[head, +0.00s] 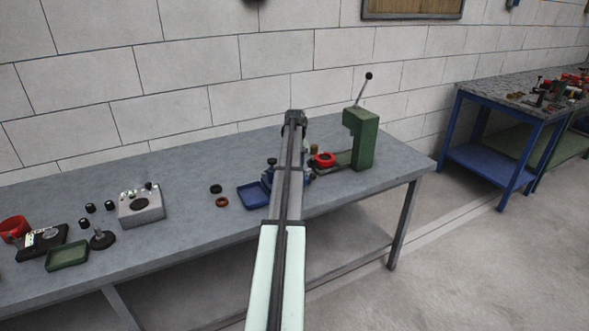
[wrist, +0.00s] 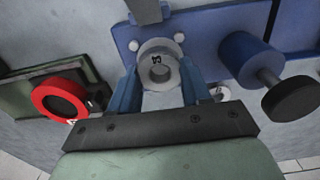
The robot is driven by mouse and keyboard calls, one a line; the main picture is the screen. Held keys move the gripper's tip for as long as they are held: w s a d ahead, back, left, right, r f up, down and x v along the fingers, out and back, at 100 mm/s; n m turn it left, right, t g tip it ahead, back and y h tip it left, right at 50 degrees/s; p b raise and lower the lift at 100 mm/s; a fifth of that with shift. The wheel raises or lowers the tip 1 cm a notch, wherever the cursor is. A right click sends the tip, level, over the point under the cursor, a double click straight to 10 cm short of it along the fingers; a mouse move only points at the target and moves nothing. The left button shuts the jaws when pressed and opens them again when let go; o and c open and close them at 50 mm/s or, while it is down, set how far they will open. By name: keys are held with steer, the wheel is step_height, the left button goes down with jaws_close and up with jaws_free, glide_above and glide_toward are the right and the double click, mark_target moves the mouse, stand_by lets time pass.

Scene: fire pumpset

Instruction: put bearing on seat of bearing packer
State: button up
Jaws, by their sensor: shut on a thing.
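My gripper (wrist: 160,90) has its two blue fingers on either side of a light grey ring, the bearing (wrist: 146,52), and is shut on it. The bearing carries a small dark mark and a hole through its middle. It shows in front of the blue base plate of the bearing packer (wrist: 204,44); I cannot tell whether it touches a seat, which is hidden from view. A blue cylinder with a black knob (wrist: 290,100) stands right of the bearing. In the head view my arm covers the gripper, the bearing and most of the blue packer (head: 267,176).
A red ring (wrist: 60,98) lies left of my gripper, by the green press (head: 362,140) with its lever. A blue tray (head: 252,196) and two small rings (head: 216,188) lie left of my arm. A grey box (head: 141,206) stands farther left, with bare table between.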

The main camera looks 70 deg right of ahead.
steer(key=shift+f, duration=0.65)
steer(key=shift+f, duration=0.15)
steer(key=o, duration=1.1)
step_height(320, 180, up, 12)
steer(key=shift+r, duration=0.2)
